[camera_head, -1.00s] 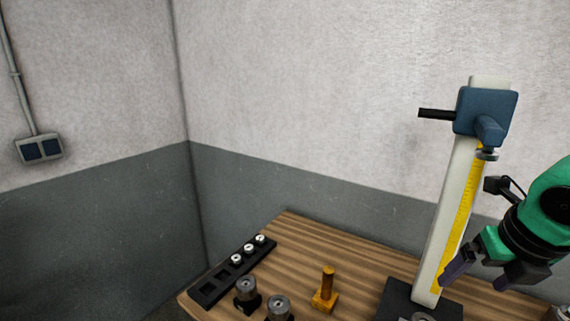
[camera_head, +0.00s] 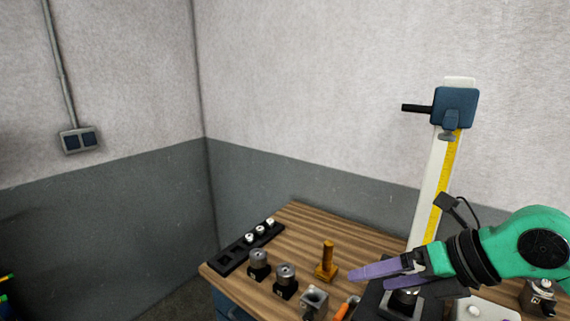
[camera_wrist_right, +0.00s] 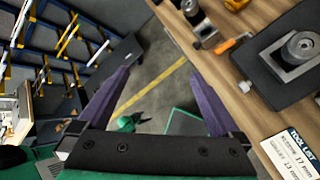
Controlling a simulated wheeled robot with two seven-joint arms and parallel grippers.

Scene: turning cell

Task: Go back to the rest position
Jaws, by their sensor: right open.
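My right gripper (camera_head: 372,279) has purple fingers and reaches in from the right over the front right of the wooden table, in front of the measuring column. In the right wrist view the gripper (camera_wrist_right: 160,92) is open, with nothing between its fingers; the floor shows between them. My left gripper is not in view.
A wooden table (camera_head: 310,225) carries a black rack (camera_head: 228,262), round metal parts on dark holders (camera_head: 259,262), a yellow peg stand (camera_head: 327,262) and the tall measuring column (camera_head: 432,190). In the wrist view, a tool list card (camera_wrist_right: 291,152) lies near a dark base plate (camera_wrist_right: 262,72).

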